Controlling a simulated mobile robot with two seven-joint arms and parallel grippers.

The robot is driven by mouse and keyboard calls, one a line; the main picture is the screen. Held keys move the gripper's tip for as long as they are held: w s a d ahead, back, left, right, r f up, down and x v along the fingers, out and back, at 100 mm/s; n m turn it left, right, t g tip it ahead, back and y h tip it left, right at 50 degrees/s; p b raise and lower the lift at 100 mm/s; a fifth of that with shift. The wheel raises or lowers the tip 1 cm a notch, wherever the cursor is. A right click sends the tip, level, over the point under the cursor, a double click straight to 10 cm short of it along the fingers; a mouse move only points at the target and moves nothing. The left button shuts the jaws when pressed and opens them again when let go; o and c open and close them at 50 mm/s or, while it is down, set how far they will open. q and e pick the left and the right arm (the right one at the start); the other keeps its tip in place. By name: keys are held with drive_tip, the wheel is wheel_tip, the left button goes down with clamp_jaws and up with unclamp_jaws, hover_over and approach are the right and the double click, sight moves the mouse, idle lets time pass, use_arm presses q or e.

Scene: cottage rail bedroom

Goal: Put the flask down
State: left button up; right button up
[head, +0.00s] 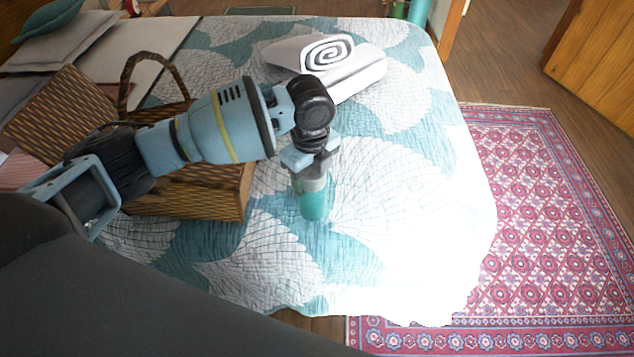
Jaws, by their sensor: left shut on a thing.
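The flask (313,204) is teal with a grey upper part. It is upright over the teal and white bedspread, near the middle of the view. My left gripper (312,170) points down and is shut on the flask's upper part, with its fingers covering the top. I cannot tell whether the flask's base touches the bed (390,215) or hangs just above it. My right gripper is not in view.
A wicker basket (215,197) with a handle stands left of the flask, partly behind my left arm. Rolled white towels (350,75) lie farther back. The bedspread right of the flask is clear. A red patterned rug (545,205) lies on the floor beyond the bed's right edge.

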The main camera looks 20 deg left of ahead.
use_arm(q)
drive_tip(key=shift+w+d, duration=0.3)
drive_tip(key=shift+w, duration=0.35)
drive_tip(key=shift+f, duration=1.9)
drive_tip(key=o, duration=1.7)
wheel_tip(320, 180, up, 12)
drive_tip(key=shift+r+p, duration=0.15)
drive_tip(key=shift+p, duration=0.2)
